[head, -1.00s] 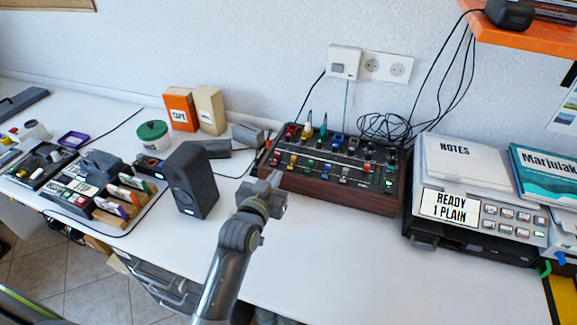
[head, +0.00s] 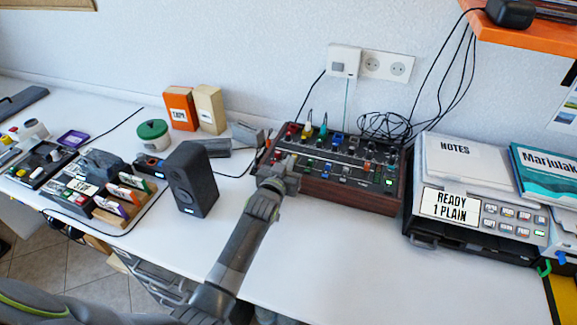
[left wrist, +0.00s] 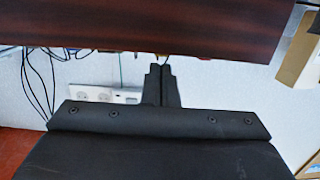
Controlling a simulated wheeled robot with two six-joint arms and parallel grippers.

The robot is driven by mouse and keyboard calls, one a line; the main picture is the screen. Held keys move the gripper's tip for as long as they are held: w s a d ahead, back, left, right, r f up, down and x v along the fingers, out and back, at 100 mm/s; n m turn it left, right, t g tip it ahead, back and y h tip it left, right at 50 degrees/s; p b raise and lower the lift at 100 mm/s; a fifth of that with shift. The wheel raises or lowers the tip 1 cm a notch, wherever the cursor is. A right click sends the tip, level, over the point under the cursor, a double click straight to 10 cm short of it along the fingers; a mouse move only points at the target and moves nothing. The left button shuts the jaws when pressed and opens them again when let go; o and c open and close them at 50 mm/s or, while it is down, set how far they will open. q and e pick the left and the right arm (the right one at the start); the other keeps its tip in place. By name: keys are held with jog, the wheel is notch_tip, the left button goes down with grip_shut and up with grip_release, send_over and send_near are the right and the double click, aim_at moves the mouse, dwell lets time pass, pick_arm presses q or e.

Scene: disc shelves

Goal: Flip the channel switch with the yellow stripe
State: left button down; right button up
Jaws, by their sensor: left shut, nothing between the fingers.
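The mixer (head: 346,187) is a dark console with wooden sides at the back of the desk, with rows of coloured knobs and switches on its top. Its wooden side fills the top of the left wrist view (left wrist: 150,25). The switch with the yellow stripe cannot be made out; the front left controls are partly hidden by my gripper. My left gripper (head: 289,168) is shut and empty at the mixer's front left part; I cannot tell whether it touches. Its closed fingers show in the left wrist view (left wrist: 162,72). My right gripper is not in view.
A black speaker (head: 190,180) stands left of the mixer. A printer-like machine (head: 470,215) with a text label stands close on the right. Cables (head: 383,127) lie behind the mixer. The desk in front of it (head: 340,260) is clear.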

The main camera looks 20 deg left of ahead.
pick_arm(q)
jog(key=shift+f, duration=0.35)
jog(key=shift+w+r+g+p, duration=0.15)
jog(key=shift+g+p, duration=0.15)
jog(key=shift+p, duration=0.65)
jog(key=shift+f+p, duration=0.2)
jog(key=shift+p, duration=0.15)
jog(key=shift+f+b, duration=0.15)
jog(key=shift+b, duration=0.15)
jog(key=r+p, duration=0.4)
jog(key=shift+w+r, duration=0.2)
jog(key=shift+r, duration=0.15)
jog(key=s+r, duration=0.3)
jog(key=s, duration=0.6)
jog(key=shift+a, duration=0.15)
